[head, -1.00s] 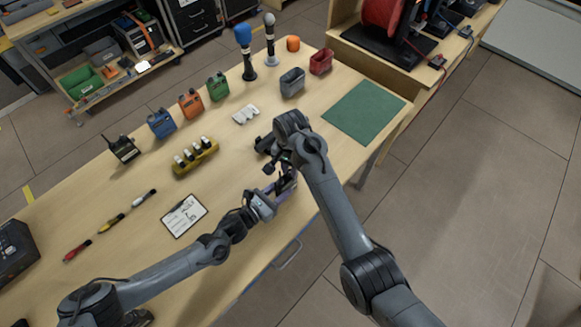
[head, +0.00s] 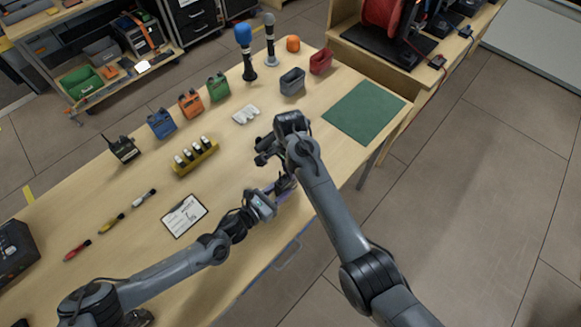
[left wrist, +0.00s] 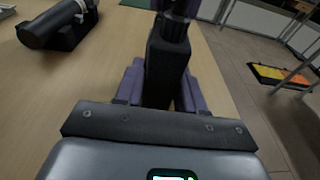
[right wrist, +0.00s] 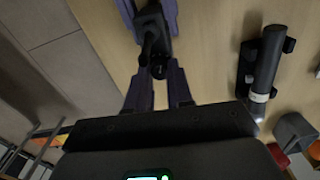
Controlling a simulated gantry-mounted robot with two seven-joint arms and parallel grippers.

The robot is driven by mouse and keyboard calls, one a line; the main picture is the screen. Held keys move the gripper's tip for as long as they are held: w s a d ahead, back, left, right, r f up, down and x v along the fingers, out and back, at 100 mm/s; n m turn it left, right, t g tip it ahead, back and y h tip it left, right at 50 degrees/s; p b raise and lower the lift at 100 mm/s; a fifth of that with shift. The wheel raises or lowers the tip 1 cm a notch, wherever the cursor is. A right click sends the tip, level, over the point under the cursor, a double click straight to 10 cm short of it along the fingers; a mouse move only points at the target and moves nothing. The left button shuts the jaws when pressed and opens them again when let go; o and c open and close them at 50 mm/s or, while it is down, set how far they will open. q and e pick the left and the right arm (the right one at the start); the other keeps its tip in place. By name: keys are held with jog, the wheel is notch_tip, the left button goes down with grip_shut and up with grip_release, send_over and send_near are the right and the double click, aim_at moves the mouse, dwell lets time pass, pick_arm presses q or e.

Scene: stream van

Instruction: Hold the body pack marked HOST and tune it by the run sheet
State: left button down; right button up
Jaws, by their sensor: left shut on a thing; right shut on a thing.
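A black body pack (left wrist: 167,65) is held upright between the purple fingers of my left gripper (left wrist: 160,88). No HOST marking is readable on it. My left gripper (head: 272,192) is over the front of the table in the head view. My right gripper (right wrist: 158,82) meets it there, its fingers shut on a small dark part at the pack's end, seen in the right wrist view; I cannot tell whether this is a knob or the antenna. The run sheet (head: 184,216), a white card with a dark border, lies on the table; its text is too small to read.
A yellow holder (head: 195,158), markers (head: 112,224) and a green mat (head: 364,111) lie on the table. A dark cylinder (right wrist: 266,64) in a cradle is close to my grippers.

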jog(key=shift+m, duration=0.7)
jog(key=shift+m, duration=1.4)
jog(key=m, duration=0.2)
jog(key=shift+m, duration=0.4)
jog(key=o, duration=0.6)
jog(key=shift+r, duration=0.1)
jog(key=shift+r, duration=2.9)
